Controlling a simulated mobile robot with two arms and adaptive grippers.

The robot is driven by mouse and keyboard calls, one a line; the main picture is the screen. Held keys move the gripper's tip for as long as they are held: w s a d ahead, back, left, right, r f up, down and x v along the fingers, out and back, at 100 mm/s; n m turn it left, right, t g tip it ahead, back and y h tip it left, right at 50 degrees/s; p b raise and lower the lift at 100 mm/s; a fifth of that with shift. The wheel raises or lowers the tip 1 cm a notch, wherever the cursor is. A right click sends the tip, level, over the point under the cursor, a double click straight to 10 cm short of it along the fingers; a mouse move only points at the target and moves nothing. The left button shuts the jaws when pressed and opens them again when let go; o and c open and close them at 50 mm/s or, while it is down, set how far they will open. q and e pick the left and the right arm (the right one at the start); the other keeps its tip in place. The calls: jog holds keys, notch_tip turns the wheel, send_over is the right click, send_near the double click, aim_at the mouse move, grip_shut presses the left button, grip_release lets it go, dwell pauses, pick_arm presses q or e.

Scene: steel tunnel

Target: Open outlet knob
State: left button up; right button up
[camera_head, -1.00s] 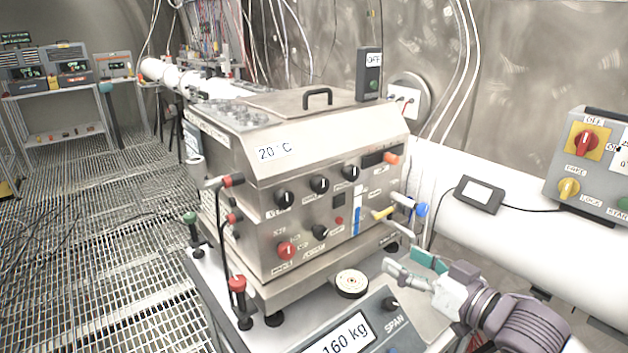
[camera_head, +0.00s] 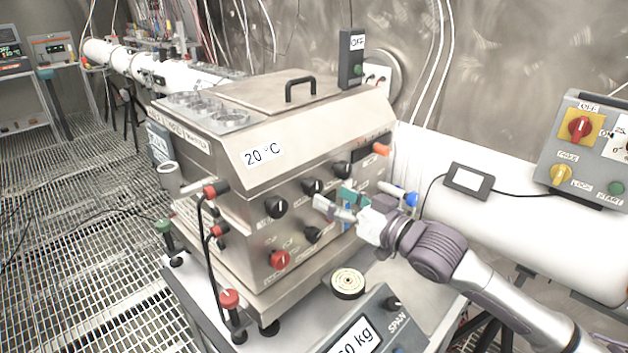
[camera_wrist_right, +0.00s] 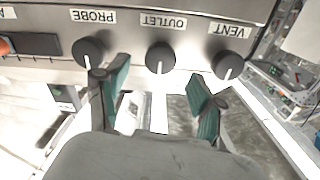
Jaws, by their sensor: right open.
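The outlet knob (camera_head: 312,187) is the middle black knob in the upper row on the steel box's front. In the right wrist view the outlet knob (camera_wrist_right: 160,57), beside its OUTLET label, has a white pointer mark toward the bottom of the picture. My right gripper (camera_head: 337,202) is open and empty, just in front of the panel and below the upper knobs. In the wrist view its two fingers (camera_wrist_right: 158,88) stand apart on either side of the outlet knob's line. I see no contact with the knob. My left gripper is out of view.
The probe knob (camera_wrist_right: 88,51) and vent knob (camera_wrist_right: 228,64) flank the outlet knob closely. A red knob (camera_head: 280,260) sits lower on the panel. An orange-tipped part (camera_head: 381,149) and blue-tipped valve (camera_head: 410,199) stick out at the right. A scale (camera_head: 375,330) stands in front.

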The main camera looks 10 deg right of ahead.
aim_at(317, 189)
jog(key=p+x, duration=0.1)
jog(key=x, duration=0.4)
jog(key=shift+w+a+r, duration=0.1)
jog(key=shift+a, duration=0.05)
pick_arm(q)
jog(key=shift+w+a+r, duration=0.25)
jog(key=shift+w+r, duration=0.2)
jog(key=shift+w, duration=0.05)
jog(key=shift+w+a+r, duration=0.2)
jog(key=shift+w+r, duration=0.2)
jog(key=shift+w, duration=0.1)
pick_arm(e)
jog(key=shift+w+a, duration=0.15)
jog(key=shift+w, duration=0.15)
jog(key=c, duration=0.3)
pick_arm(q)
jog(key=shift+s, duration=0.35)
pick_arm(e)
jog(key=c, duration=0.9)
